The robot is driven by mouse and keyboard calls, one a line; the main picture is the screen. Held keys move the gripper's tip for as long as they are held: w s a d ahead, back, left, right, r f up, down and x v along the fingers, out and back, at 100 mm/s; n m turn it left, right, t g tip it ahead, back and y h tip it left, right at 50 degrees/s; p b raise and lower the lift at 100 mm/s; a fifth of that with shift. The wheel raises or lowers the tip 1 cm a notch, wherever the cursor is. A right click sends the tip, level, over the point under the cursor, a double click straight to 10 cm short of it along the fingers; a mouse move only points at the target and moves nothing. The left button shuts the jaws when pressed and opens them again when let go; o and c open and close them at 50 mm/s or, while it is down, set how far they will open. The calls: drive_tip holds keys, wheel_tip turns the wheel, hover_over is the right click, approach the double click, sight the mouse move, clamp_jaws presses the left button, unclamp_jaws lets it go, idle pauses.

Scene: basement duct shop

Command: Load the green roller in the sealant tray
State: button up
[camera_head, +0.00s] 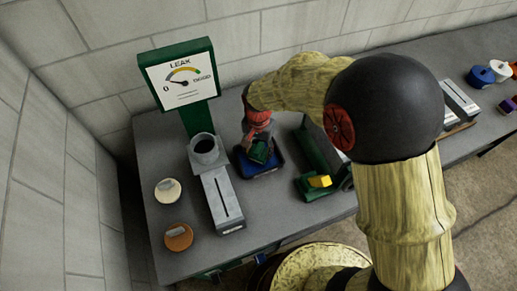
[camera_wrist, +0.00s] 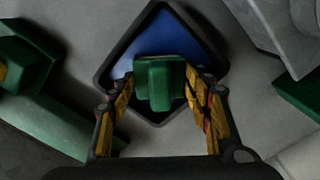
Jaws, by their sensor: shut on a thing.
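The sealant tray (camera_head: 266,169) is a dark-rimmed square tray with a blue inside on the grey bench. In the wrist view the tray (camera_wrist: 122,62) shows as a tilted diamond below my gripper. My gripper (camera_wrist: 172,100) is shut on the green roller (camera_wrist: 154,78), with one yellow-and-dark finger on each side of it. The roller overlaps the blue inside in this view; whether it touches the tray is hard to tell. In the head view my gripper (camera_head: 256,135) points down over the tray, and the green roller (camera_head: 259,152) shows below it.
A gauge sign marked LEAK (camera_head: 182,76) stands behind a grey cup (camera_head: 204,149) and a slotted grey block (camera_head: 222,200). A green frame with a yellow part (camera_head: 320,181) is right of the tray. Two round lidded items, cream (camera_head: 167,191) and orange (camera_head: 178,237), lie at left.

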sight(259, 147)
drive_tip(key=shift+f, duration=0.6)
idle(2.0)
drive_tip(key=shift+r+p, duration=2.4)
drive_tip(key=shift+r, duration=1.2)
